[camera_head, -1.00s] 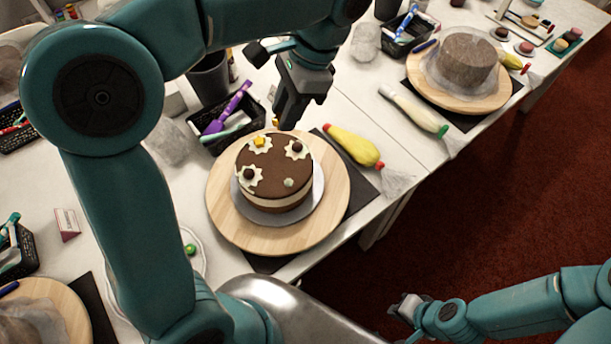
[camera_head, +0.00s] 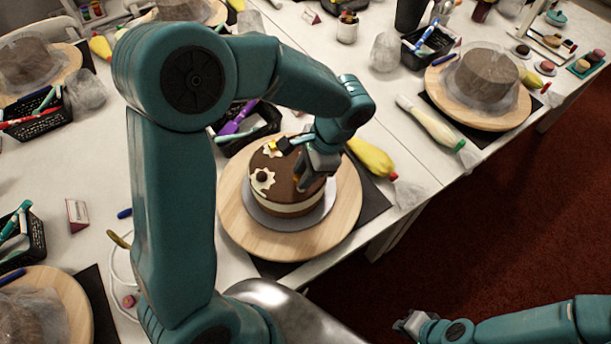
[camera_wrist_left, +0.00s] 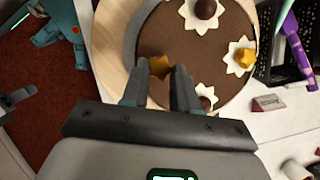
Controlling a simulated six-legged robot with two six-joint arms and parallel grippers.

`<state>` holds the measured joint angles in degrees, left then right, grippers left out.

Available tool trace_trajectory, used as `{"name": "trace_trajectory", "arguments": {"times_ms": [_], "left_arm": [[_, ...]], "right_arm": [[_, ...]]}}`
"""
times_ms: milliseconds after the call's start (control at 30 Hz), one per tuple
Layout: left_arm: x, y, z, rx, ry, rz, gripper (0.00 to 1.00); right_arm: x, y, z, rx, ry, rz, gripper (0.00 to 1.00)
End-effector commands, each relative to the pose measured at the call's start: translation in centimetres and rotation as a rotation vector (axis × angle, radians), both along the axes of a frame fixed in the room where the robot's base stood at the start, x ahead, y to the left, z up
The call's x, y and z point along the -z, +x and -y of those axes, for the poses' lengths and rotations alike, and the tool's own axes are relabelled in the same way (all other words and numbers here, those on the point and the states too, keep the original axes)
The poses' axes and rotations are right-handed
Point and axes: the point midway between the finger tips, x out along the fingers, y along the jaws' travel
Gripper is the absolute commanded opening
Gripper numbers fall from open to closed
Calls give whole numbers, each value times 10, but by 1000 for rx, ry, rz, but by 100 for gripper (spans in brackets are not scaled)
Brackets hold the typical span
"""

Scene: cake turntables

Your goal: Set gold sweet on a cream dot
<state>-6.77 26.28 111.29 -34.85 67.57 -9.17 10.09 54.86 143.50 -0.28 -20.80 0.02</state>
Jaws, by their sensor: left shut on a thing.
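My left gripper (camera_head: 306,180) is low over the near right part of the brown cake (camera_head: 290,208). In the left wrist view, its fingers (camera_wrist_left: 160,88) are shut on a gold star sweet (camera_wrist_left: 159,67), which appears against the cake top; I cannot tell whether it touches. Another gold sweet (camera_wrist_left: 246,58) sits on a cream dot (camera_wrist_left: 234,66). Dark balls sit on two other cream dots, one at the top (camera_wrist_left: 187,18) and one partly hidden by a finger (camera_wrist_left: 206,90). The cake top under my gripper is hidden. My right gripper (camera_head: 408,324) is at the lower right, away from the table.
The cake stands on a round wooden turntable (camera_head: 238,225). A black basket (camera_head: 262,136) with a purple tool is behind it, and a yellow piping bag (camera_head: 371,157) lies to its right. A second turntable with a wrapped cake (camera_head: 484,76) stands further right.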

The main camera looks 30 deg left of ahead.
Motion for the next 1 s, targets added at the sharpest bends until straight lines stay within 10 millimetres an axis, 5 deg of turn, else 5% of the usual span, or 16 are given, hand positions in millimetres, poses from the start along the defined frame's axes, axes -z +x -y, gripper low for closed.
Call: {"name": "trace_trajectory", "arguments": {"times_ms": [167,567,600,667,1000], "left_arm": [[24,1,1,1,1,-2,1],[30,1,0,0,1,1,1],[28,1,0,0,1,1,38],[28,1,0,0,1,1,54],[28,1,0,0,1,-1,54]], "right_arm": [[-1,0,0,0,0,0,0],[4,0,0,0,0,0,0],[3,0,0,0,0,0,0],[2,0,0,0,0,0,0],[3,0,0,0,0,0,0]]}}
